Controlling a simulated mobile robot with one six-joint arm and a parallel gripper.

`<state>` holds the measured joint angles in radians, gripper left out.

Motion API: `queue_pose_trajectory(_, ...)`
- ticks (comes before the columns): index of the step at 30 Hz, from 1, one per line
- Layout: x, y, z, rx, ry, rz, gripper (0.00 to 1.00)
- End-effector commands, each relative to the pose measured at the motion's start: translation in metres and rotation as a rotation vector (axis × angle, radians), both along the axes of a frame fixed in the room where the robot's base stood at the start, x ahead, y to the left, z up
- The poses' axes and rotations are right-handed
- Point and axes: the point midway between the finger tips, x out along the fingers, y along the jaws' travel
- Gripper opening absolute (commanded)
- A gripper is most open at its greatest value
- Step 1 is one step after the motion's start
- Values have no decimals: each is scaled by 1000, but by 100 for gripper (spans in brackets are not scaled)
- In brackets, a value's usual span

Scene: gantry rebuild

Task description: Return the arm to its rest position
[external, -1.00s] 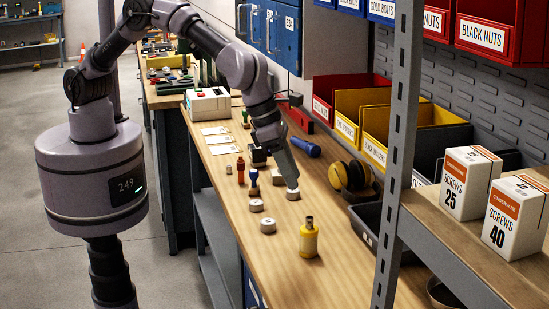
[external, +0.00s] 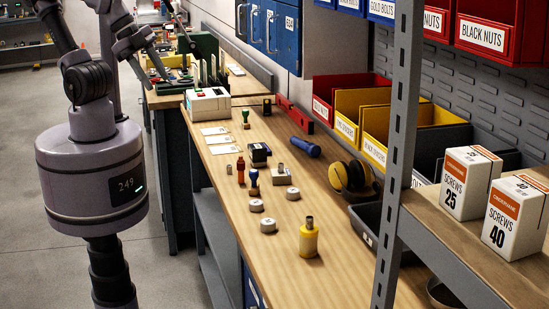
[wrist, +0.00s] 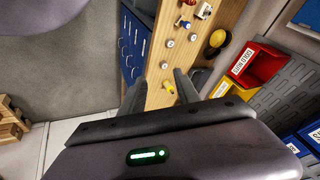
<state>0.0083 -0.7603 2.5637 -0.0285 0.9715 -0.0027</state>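My arm is folded up and back at the upper left of the external view, partly out of the top of the frame. My gripper (external: 150,75) hangs from it, clear of the workbench (external: 285,275) and in front of the background. In the wrist view my gripper (wrist: 160,79) has its two dark fingers spread apart. Nothing is held between them; the yellow bottle (wrist: 169,87) seen between the fingers stands far off on the bench. The bottle (external: 309,241) also shows upright in the external view.
Several white round caps (external: 268,225), small stamps and a blue flashlight (external: 305,147) lie on the bench. Yellow ear muffs (external: 351,176) and open bins (external: 410,135) line its back. A grey shelf post (external: 396,150) stands at right. The floor at left is clear.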

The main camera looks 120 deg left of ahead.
Motion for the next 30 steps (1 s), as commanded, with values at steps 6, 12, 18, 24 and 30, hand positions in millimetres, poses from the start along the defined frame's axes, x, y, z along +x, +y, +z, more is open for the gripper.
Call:
queue_pose_trajectory(6, 1, 0, -11, 1, 0, -3, 38)
queue_pose_trajectory(12, 1, 0, -94, 2, 1, -3, 38)
queue_pose_trajectory(18, 1, 0, -158, 2, 1, -4, 38)
queue_pose_trajectory(24, 1, 0, -146, 3, 0, -4, 38)
queue_pose_trajectory(30, 1, 0, -146, 3, 0, -4, 38)
